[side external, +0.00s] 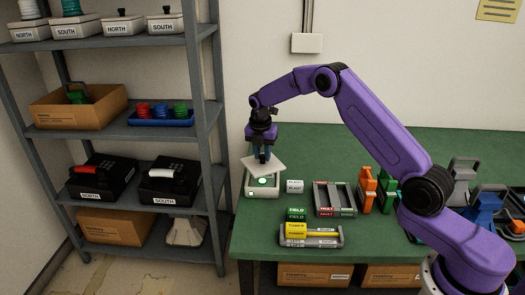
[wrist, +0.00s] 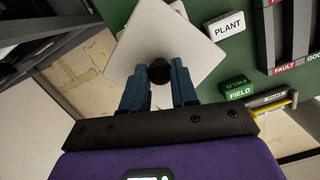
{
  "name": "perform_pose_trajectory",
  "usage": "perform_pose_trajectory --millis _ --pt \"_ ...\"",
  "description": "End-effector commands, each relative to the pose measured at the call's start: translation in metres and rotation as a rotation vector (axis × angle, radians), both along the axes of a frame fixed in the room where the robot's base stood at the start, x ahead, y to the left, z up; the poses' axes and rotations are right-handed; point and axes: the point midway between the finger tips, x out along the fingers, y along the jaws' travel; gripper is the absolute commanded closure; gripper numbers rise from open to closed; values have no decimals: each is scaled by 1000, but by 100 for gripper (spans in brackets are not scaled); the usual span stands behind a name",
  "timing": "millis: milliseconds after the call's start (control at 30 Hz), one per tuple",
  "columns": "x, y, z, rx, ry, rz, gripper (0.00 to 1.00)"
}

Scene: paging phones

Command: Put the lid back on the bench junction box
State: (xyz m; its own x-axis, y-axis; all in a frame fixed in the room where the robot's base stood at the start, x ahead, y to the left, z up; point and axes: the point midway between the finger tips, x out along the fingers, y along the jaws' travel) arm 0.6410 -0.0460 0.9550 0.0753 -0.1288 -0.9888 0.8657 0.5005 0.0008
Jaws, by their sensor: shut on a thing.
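The lid (side external: 270,164) is a pale flat square plate. My gripper (side external: 262,155) is above it, shut on its knob, and holds it over the bench junction box (side external: 249,191). The lid looks turned and slightly tilted relative to the box. The box is pale, with a green round spot showing below the lid, at the bench's left edge. In the wrist view the lid (wrist: 190,42) hides the box, and the dark round knob (wrist: 159,72) is between the blue fingertips of my gripper (wrist: 158,85). I cannot tell whether the lid touches the box.
A grey shelf (side external: 205,110) stands close to the left.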

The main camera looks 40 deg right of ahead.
Motion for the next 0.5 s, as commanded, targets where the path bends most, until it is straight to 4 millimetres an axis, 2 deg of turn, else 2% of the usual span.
perform_pose_trajectory --millis 500 --pt "0 0 -41 0 0 -1 100"
